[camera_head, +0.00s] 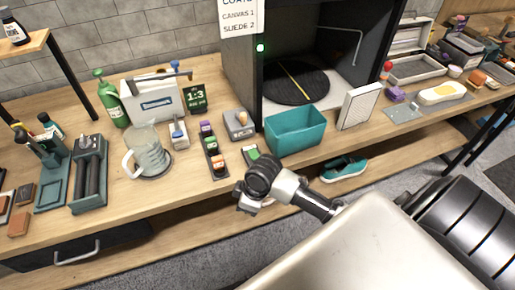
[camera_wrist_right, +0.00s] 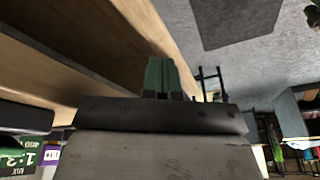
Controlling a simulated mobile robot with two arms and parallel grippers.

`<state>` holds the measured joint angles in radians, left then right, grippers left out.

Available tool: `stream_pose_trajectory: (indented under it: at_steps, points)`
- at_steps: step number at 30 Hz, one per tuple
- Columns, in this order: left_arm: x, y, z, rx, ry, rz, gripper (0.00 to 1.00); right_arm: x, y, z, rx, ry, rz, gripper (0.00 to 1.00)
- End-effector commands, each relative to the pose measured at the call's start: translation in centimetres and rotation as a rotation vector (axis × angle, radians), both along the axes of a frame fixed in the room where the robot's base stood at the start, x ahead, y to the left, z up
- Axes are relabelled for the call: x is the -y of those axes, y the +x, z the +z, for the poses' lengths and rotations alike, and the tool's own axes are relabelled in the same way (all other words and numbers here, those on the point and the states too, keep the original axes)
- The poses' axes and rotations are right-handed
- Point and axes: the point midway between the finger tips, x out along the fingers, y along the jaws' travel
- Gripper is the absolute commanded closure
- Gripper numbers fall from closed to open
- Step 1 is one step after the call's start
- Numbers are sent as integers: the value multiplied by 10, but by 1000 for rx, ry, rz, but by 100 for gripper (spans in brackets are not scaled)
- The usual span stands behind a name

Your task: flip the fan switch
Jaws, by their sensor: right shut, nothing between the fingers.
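A small grey box with a knob or lever on top (camera_head: 239,124) stands on the bench just left of the dark booth's opening. It looks like the fan switch, but its lever position is too small to tell. My right arm comes in from the lower right, and my right gripper (camera_head: 245,198) is in front of the bench's front edge, below and apart from the switch box. In the right wrist view its green fingertips (camera_wrist_right: 163,76) are together with nothing between them. The switch does not show clearly there. My left gripper is not in view.
A teal bin (camera_head: 296,130) stands right of the switch box. A tray of colored bottles (camera_head: 212,152), a glass jug (camera_head: 148,152) and a green bottle (camera_head: 110,100) stand to the left. A teal shoe (camera_head: 344,168) lies on the lower shelf.

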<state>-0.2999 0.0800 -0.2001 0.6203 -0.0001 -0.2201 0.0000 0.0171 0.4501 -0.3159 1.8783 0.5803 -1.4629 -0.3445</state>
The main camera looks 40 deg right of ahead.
Motion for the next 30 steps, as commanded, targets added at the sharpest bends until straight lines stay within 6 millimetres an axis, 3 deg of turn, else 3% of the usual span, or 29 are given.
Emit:
stream_pose_trajectory:
  at_steps: [5,11,17,21,25,30]
  points:
    - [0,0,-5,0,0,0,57,-4,0,50,14,-24,174,100]
    - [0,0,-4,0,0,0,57,17,27,75,-8,-40,303,100]
    - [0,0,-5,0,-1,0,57,53,60,118,-27,-51,426,100]
    - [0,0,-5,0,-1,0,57,90,81,165,-38,-45,504,100]
    - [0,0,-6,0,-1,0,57,116,91,204,-36,-20,554,100]
    - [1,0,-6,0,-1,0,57,131,94,227,-30,4,581,100]
